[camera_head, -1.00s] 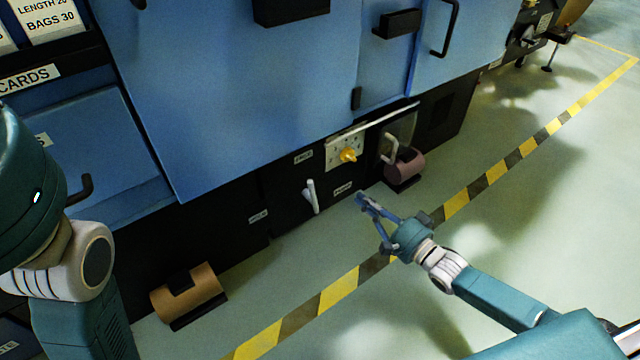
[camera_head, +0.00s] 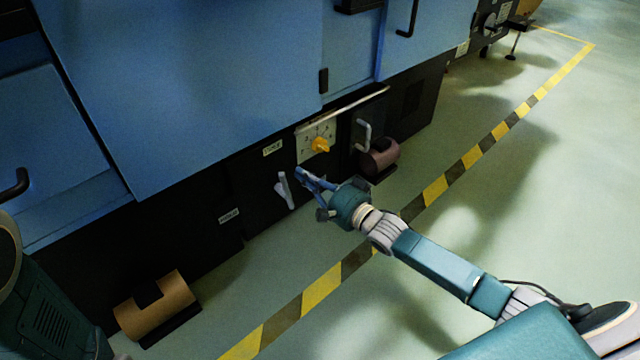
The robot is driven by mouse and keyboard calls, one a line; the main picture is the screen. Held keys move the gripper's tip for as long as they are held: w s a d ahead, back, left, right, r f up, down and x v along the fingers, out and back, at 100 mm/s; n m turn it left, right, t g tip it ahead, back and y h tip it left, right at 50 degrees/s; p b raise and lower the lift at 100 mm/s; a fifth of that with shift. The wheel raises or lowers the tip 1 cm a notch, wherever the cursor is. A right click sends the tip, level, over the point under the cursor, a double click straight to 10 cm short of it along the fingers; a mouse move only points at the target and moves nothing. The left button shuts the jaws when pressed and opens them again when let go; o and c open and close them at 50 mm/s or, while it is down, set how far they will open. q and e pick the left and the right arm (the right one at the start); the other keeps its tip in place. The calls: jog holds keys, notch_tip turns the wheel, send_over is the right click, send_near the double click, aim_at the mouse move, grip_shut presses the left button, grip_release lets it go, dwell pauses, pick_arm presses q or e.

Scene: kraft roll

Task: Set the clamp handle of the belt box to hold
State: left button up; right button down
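The clamp handle, a pale lever (camera_head: 285,190), stands nearly upright, tilted slightly, on the black lower panel of the belt box (camera_head: 255,185). A small label (camera_head: 229,215) is left of it and another (camera_head: 272,148) above it, both too blurred to read. My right gripper (camera_head: 301,174) is just right of the lever. Its blue fingertips look drawn together and empty, and a small gap to the lever seems to show. Any label right of the lever is hidden behind the gripper. My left gripper is out of view.
A yellow knob (camera_head: 320,145) on a pale dial plate (camera_head: 316,130) and a second pale handle (camera_head: 363,134) are up and right. A dark reddish roll (camera_head: 379,157) and a brown roll (camera_head: 158,305) sit low at the machine. The floor beyond the striped line (camera_head: 322,290) is clear.

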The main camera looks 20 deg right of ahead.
jog(key=shift+s+a, duration=0.1)
jog(key=shift+a, duration=0.65)
jog(key=shift+s+a+r+n+p, duration=0.15)
jog(key=shift+a+n+p, duration=0.1)
jog(key=shift+n+p, duration=0.15)
